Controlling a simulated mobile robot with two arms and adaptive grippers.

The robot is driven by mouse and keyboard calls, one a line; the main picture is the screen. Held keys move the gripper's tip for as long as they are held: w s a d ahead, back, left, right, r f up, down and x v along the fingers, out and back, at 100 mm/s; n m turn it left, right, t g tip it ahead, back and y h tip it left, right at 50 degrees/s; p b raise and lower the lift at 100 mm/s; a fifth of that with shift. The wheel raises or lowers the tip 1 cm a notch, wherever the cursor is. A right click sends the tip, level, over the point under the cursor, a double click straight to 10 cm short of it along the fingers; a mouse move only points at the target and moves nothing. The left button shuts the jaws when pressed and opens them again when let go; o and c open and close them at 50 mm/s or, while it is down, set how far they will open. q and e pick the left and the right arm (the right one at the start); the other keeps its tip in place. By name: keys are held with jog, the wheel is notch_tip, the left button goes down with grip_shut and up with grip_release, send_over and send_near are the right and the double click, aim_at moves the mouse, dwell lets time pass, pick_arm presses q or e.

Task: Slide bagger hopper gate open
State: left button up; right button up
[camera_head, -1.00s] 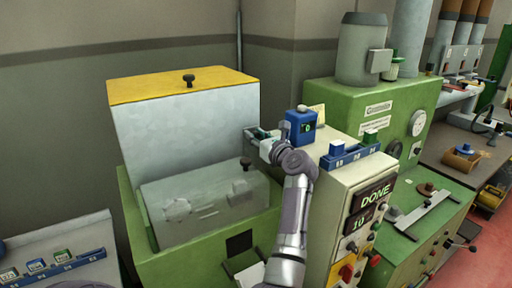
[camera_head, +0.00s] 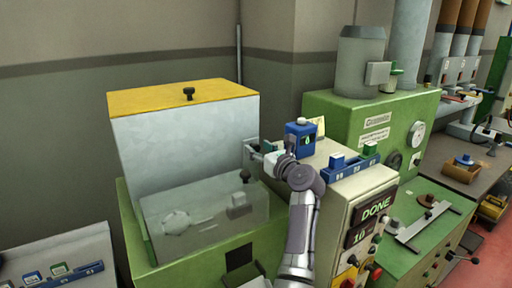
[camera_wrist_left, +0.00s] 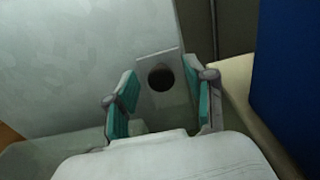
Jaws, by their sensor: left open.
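The bagger hopper (camera_head: 185,145) is a grey metal box with a yellow lid, set in a green base. Its gate plate (camera_head: 250,147) sticks out of the right side as a small pale tab. In the left wrist view the gate plate (camera_wrist_left: 147,62) shows a round dark hole. My left gripper (camera_head: 266,155) is at the hopper's right side, close to the tab. In the left wrist view my left gripper (camera_wrist_left: 166,92) is open, with its teal-padded fingers either side of the plate. Whether they touch it I cannot tell. My right gripper is out of view.
A blue device (camera_head: 300,140) and a blue rack (camera_head: 350,164) stand on the cream cabinet (camera_head: 345,205) right of my gripper, whose display reads DONE. A clear cover (camera_head: 205,218) with a black knob lies below the hopper front. A green machine (camera_head: 360,125) stands behind.

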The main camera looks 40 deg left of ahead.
pick_arm(q)
jog(key=v, duration=0.5)
jog(key=shift+s+d+r, duration=0.1)
jog(key=shift+d, duration=0.1)
dwell(0.3)
